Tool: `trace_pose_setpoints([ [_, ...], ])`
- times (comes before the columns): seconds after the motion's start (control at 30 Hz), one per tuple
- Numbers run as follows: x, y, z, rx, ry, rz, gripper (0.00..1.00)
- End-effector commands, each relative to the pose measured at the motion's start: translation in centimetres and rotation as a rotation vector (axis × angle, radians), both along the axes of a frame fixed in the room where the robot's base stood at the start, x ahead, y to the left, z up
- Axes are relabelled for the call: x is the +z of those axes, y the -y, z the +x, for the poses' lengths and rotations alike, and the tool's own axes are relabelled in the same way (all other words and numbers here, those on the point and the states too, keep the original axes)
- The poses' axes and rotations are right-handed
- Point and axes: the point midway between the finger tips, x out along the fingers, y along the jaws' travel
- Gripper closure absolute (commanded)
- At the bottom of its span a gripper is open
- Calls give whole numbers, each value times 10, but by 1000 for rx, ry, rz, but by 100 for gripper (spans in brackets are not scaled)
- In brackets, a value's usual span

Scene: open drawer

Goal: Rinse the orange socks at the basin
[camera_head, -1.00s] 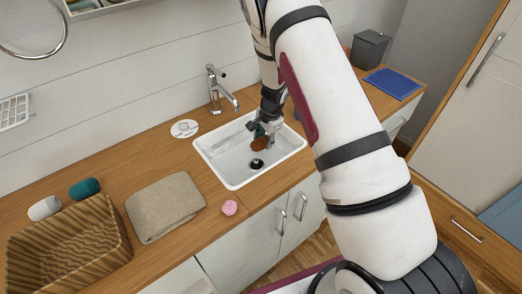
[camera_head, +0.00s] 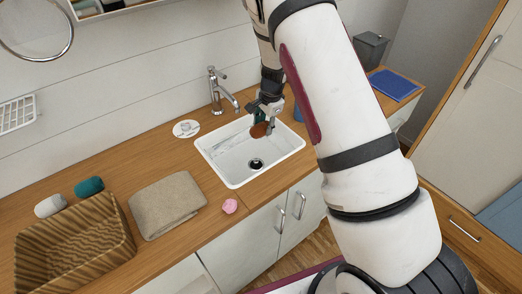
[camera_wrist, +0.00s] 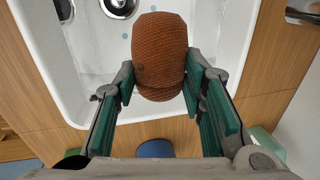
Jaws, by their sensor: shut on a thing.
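The orange socks (camera_wrist: 160,52) are a rolled, knitted, rust-coloured bundle. My gripper (camera_wrist: 160,88) is shut on them, one green-padded finger on each side in the wrist view. In the head view the socks (camera_head: 260,130) hang from my gripper (camera_head: 266,116) over the right back part of the white basin (camera_head: 215,158). They are above the basin floor. The chrome faucet (camera_head: 215,92) stands behind the basin, with its spout to the left of my gripper. I cannot tell whether water runs.
A beige folded towel (camera_head: 166,205), a wicker basket (camera_head: 122,240), a white roll (camera_head: 50,206), a teal roll (camera_head: 89,187) and a pink item (camera_head: 230,206) are left and in front. A blue folded cloth (camera_head: 392,85) and a grey bin (camera_head: 369,49) are at right.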

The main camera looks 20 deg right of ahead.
Motion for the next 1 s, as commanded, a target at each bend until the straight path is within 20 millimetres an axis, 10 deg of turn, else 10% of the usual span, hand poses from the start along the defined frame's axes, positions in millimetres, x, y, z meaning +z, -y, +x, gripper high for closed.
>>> trace_pose_setpoints([
  [1.0, 40, 0, 0, 0, 0, -1, 90],
])
